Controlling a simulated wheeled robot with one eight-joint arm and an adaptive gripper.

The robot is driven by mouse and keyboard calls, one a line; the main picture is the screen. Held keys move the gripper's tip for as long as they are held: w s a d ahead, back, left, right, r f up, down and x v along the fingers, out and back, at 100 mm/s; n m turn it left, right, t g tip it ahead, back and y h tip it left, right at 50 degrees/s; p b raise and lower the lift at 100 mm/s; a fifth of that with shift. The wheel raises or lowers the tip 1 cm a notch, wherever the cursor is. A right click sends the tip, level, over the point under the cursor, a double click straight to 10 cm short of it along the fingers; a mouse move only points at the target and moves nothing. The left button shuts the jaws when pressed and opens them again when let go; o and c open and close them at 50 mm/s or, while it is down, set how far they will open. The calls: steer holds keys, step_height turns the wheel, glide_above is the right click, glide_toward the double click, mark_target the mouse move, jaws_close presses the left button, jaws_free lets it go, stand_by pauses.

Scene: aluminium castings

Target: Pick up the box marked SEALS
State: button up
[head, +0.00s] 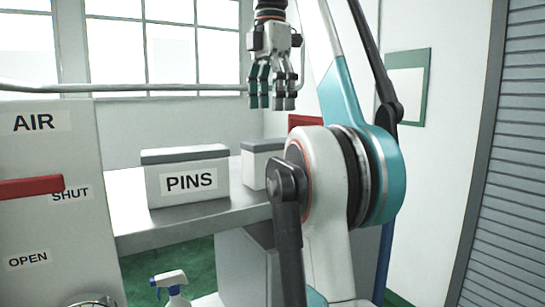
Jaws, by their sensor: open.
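No label reading SEALS shows in the head view. A white box with a grey lid (187,159), marked PINS, stands on the grey bench (135,216). A second white box with a grey lid (254,168) stands to its right; my arm hides its right part, and no label on it can be seen. My gripper (271,103) is open and empty, pointing down, in the air above and behind the second box as seen here. It touches neither box.
At left stands a white panel (50,139) marked AIR, SHUT and OPEN with a red lever (30,187) at SHUT. A spray bottle (172,285) stands in front of the bench. A grey shutter (505,170) is at right.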

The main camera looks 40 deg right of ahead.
mark_target(273, 140)
steer(key=f+b, duration=0.1)
steer(key=f, duration=0.1)
steer(key=f+b, duration=0.1)
steer(key=f, duration=0.2)
steer(key=f+b, duration=0.1)
steer(key=f, duration=0.1)
steer(key=shift+s+d+f, duration=0.1)
steer(key=shift+d+f, duration=0.05)
steer(key=shift+d, duration=0.15)
steer(key=shift+s+a+f+b, duration=0.2)
steer(key=shift+a+f+b, duration=0.1)
steer(key=shift+f, duration=0.25)
steer(key=shift+d+f, duration=0.2)
steer(key=shift+f, duration=0.05)
steer(key=f, duration=0.2)
steer(key=d+f, duration=0.1)
steer(key=shift+s+f, duration=0.15)
steer(key=shift+f, duration=0.75)
steer(key=shift+c, duration=0.2)
steer(key=c, duration=1.4)
